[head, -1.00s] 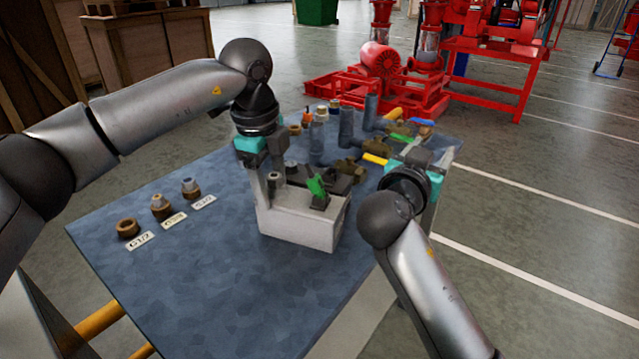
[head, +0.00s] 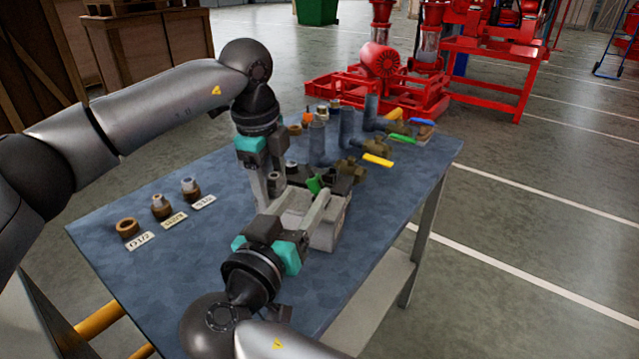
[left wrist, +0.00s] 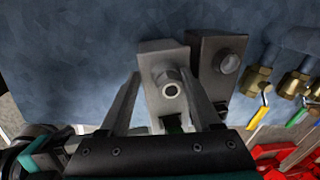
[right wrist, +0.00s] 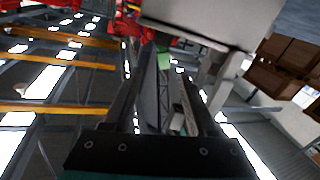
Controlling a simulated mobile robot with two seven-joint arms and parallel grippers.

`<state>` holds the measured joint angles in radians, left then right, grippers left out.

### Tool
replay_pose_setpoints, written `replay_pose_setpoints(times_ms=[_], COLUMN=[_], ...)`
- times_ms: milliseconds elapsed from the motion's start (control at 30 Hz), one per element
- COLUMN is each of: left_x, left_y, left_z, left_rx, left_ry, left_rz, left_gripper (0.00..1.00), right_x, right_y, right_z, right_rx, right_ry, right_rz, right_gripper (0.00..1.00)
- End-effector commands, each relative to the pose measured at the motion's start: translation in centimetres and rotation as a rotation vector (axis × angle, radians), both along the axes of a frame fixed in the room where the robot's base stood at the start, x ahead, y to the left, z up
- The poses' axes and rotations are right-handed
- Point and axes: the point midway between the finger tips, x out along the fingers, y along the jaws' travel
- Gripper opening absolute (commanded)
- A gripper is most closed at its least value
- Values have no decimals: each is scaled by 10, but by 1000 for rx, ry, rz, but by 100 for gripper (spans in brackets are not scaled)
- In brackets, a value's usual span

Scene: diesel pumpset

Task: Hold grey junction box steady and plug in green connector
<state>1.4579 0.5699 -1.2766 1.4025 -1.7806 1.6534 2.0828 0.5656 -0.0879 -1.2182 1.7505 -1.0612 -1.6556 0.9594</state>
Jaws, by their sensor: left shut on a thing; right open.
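The grey junction box (head: 328,232) stands on the blue table, partly hidden behind my right gripper. My left gripper (head: 270,190) is shut on its left end; in the left wrist view the box (left wrist: 163,62) sits between the two fingers.
A dark box (left wrist: 222,62) stands beside the grey one. Brass valves with yellow (head: 377,160), green and blue handles and grey pipe elbows crowd the back of the table. Several labelled fittings (head: 161,207) line the left side. The table front (head: 160,290) is clear.

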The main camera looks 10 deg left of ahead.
Motion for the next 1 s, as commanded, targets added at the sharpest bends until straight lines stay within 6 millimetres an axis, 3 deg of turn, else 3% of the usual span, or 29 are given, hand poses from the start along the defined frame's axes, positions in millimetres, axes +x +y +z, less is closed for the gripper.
replay_pose_setpoints(times_ms=[100,367,633,967,1000], left_x=[-2,-2,-2,-2,-2], left_y=[1,1,1,1,1], left_z=[-6,-6,-6,-6,-6], left_rx=[4,5,5,5,5], left_ry=[11,10,10,10,10], left_rz=[0,0,0,-1,-1], left_gripper=[0,0,0,0,0], right_x=[19,40,81,88,88], right_y=[-5,-11,-21,-23,-23], right_z=[0,0,0,0,0], right_rx=[-2,-1,-2,2,2], right_ry=[-2,-1,-2,0,1], right_rz=[-2,-2,-2,0,1], right_gripper=[57,57,57,57,54])
